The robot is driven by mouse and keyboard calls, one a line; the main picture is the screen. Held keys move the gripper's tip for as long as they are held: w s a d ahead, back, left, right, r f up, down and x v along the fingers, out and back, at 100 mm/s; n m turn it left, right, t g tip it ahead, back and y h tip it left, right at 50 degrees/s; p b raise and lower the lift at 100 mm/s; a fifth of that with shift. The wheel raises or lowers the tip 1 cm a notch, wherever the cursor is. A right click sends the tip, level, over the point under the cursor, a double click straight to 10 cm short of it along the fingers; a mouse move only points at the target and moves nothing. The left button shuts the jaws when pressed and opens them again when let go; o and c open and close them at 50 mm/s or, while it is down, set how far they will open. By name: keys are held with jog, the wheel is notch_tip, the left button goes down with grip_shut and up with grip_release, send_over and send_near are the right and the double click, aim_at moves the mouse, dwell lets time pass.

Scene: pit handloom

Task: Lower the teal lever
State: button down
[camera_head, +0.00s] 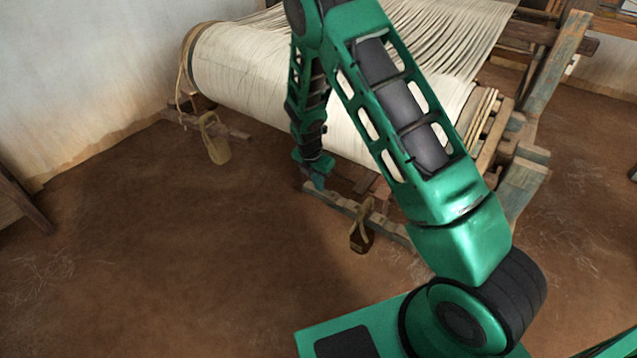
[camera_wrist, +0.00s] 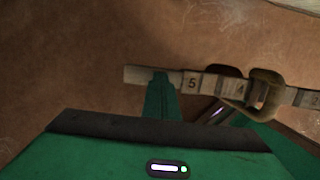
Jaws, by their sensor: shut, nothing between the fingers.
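A weathered grey-teal wooden lever (camera_head: 335,199) sticks out low at the front of the loom in the head view. In the wrist view the lever (camera_wrist: 195,82) runs across the picture, with numbers 5, 4 and 2 along it and a pale end at left. A weight (camera_head: 361,238) hangs from the lever; its loop (camera_wrist: 264,96) goes around the bar near the 4. My gripper (camera_head: 317,181) is shut and empty at the lever's free end. In the wrist view its fingertips (camera_wrist: 160,80) overlap the bar left of the 5; I cannot tell whether they touch it.
A second lever (camera_head: 238,133) with a hanging weight (camera_head: 216,146) is at the loom's left end. The large warp roll (camera_head: 250,68) lies behind my arm. A wooden post (camera_head: 560,60) stands at right. The earth floor (camera_head: 170,240) at left is clear.

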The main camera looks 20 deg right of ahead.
jog(key=shift+s+a+f, duration=0.3)
jog(key=shift+s+f, duration=0.2)
jog(key=shift+w+a+r, duration=0.1)
jog(key=shift+w+r, duration=0.15)
jog(key=shift+r, duration=0.2)
jog(key=w+d+v, duration=0.1)
jog(key=w+v, duration=0.1)
jog(key=v, duration=1.1)
jog(key=s+d+r+m, duration=0.7)
jog(key=d+r, duration=0.1)
jog(key=s+d+r+m+g, duration=0.1)
jog(key=s+d+r+m, duration=0.25)
jog(key=s+m, duration=0.2)
jog(key=s+d+r+m, duration=0.3)
jog(key=s+d+m, duration=0.1)
jog(key=s, duration=0.2)
jog(key=s+d+r+m+y, duration=0.1)
jog(key=s+r+m, duration=0.1)
jog(key=s+m, duration=0.5)
jog(key=s+d+r+m+y, duration=0.1)
jog(key=s+d+m, duration=0.1)
jog(key=s+m, duration=0.6)
jog(key=s, duration=0.5)
jog(key=shift+s+r+g, duration=0.2)
jog(key=shift+r+g, duration=0.1)
jog(key=shift+r, duration=0.1)
